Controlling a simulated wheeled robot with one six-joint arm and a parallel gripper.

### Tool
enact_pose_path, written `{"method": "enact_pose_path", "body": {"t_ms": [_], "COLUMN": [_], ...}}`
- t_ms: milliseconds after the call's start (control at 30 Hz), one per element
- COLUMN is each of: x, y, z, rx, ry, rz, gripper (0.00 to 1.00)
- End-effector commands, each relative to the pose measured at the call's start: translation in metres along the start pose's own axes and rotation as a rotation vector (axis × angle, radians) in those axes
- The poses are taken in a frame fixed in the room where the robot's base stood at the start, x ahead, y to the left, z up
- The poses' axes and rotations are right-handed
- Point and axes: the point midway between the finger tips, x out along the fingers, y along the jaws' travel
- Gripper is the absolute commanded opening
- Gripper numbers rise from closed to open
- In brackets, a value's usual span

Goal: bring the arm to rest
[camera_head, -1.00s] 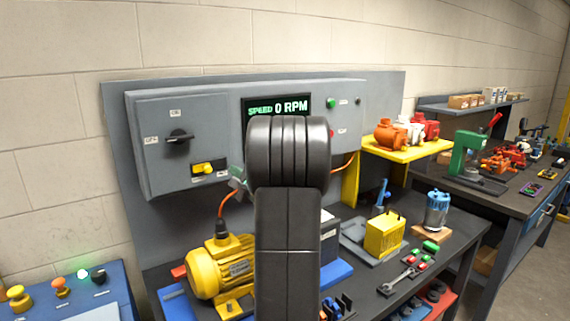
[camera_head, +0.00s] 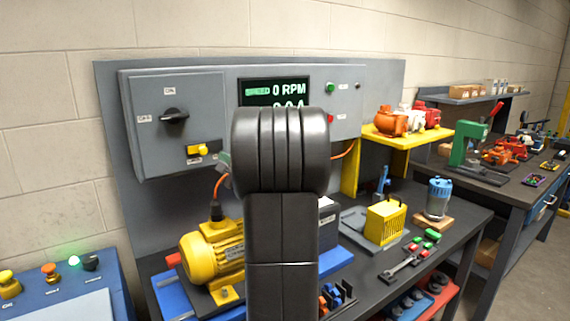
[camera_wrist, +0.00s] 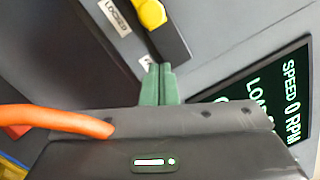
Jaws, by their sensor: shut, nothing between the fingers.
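My arm (camera_head: 281,200) stands raised in the middle of the head view, in front of the test bench. My gripper (camera_wrist: 157,70) shows in the wrist view as two green fingers, pressed together with nothing between them. They point toward the grey panel, close to the yellow switch (camera_wrist: 151,12) and the display (camera_wrist: 262,92). I cannot tell whether the fingertips touch the panel. In the head view the gripper is mostly hidden behind my arm.
A grey control box (camera_head: 180,128) and the display (camera_head: 272,92), reading 0 RPM, are behind my arm. A yellow motor (camera_head: 208,256) with an orange cable (camera_head: 217,187) stands left of it. A yellow box (camera_head: 385,222) and blue motor (camera_head: 438,198) are to the right.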

Motion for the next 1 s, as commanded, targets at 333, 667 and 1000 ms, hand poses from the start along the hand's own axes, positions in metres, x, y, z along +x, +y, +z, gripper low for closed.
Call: {"method": "enact_pose_path", "body": {"t_ms": [333,667,1000], "x": [-0.027,-0.092,-0.051], "y": [0.012,0.011,0.008], "z": [-0.001,0.0,0.003], "rx": [-0.001,-0.001,0.003], "ry": [0.003,0.003,-0.002], "rz": [-0.004,-0.004,0.002], "gripper": [0.0,0.0,0.0]}}
